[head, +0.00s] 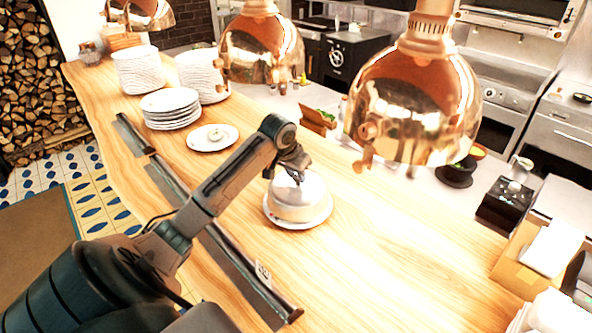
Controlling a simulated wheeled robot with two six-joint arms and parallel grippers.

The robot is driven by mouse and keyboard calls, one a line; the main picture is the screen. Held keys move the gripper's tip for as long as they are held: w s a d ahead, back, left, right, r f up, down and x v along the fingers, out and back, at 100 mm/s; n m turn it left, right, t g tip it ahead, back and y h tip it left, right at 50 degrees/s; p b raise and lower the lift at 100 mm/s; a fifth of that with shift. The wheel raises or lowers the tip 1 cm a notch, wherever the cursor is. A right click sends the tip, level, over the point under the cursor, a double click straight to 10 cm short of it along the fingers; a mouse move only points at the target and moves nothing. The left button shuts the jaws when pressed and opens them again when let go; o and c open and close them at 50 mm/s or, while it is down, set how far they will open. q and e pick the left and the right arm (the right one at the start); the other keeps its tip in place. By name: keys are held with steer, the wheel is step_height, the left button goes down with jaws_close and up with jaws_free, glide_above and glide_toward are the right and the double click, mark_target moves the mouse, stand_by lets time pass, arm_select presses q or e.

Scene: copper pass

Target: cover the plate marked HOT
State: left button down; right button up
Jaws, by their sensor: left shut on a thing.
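A silvery dome cover (298,198) sits over a white plate (311,222) on the wooden counter, the plate's rim showing around it. Whether the cover fully touches the plate is hard to tell. My left gripper (295,176) is at the top of the cover, shut on its handle, which the fingers mostly hide. What lies under the cover is hidden. A small white tag (263,271) is on the dark rail at the counter's front; its print is too small to read. Another plate (213,138), uncovered with a little food on it, stands farther back left. My right gripper is not in view.
Stacks of white plates (171,108) stand at the back left of the counter (390,260). Copper heat lamps (415,105) hang above it. A dark device (508,203) and a cardboard box (530,250) are at the right. The counter right of the covered plate is clear.

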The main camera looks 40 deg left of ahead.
arm_select(q)
steer(key=shift+f, duration=0.45)
stand_by(1.6)
steer(key=c, duration=0.5)
jaws_free()
steer(key=shift+r, duration=2.5)
steer(key=shift+s+f, duration=0.1)
